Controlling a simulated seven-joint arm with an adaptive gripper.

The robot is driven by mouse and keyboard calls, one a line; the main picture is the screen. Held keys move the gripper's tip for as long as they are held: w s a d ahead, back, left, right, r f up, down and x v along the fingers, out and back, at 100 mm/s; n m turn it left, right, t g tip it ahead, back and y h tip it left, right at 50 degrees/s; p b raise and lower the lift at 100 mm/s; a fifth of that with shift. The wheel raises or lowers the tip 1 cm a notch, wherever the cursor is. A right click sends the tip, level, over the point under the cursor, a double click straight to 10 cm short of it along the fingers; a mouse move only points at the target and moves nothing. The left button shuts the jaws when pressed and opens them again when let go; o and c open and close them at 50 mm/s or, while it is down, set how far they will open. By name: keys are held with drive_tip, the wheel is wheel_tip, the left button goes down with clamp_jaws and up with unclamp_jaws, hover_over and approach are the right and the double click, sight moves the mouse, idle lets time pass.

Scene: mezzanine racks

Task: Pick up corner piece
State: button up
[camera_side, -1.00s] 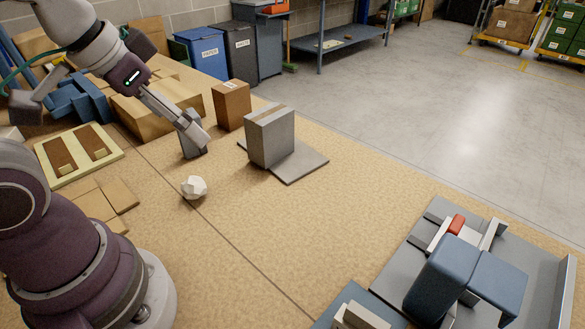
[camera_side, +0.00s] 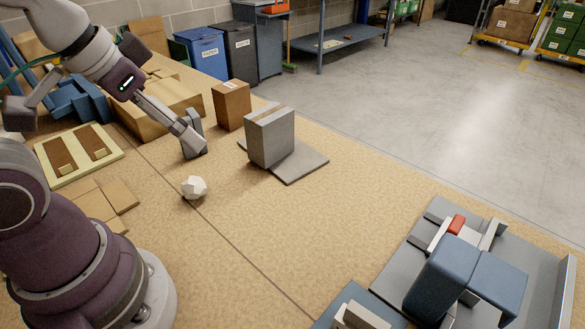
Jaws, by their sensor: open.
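A small dark grey upright piece (camera_side: 196,119), likely the corner piece, stands on the tan work surface left of the middle. My gripper (camera_side: 194,143) is angled down in front of it and covers much of it. The fingers are open, and their tips are low, close to the piece. I cannot tell whether they touch it or lie on both sides of it.
A grey block (camera_side: 271,140) on a flat plate (camera_side: 305,164) and a brown box (camera_side: 231,105) stand just right of my gripper. A white faceted lump (camera_side: 194,187) lies nearer. A cream tray (camera_side: 65,176) is at left. Grey-blue fixtures (camera_side: 445,275) fill the lower right. The middle front is clear.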

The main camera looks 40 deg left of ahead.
drive_tip(key=m+g+y, duration=0.4)
drive_tip(key=m, duration=1.6)
approach(187, 119)
drive_tip(key=f, duration=0.2)
drive_tip(key=shift+m+g, duration=0.3)
drive_tip(key=x, duration=0.7)
drive_tip(key=a+x, duration=0.1)
drive_tip(key=x, duration=0.3)
drive_tip(key=shift+w+r, duration=0.2)
drive_tip(key=shift+w, duration=0.15)
drive_tip(key=c, duration=0.9)
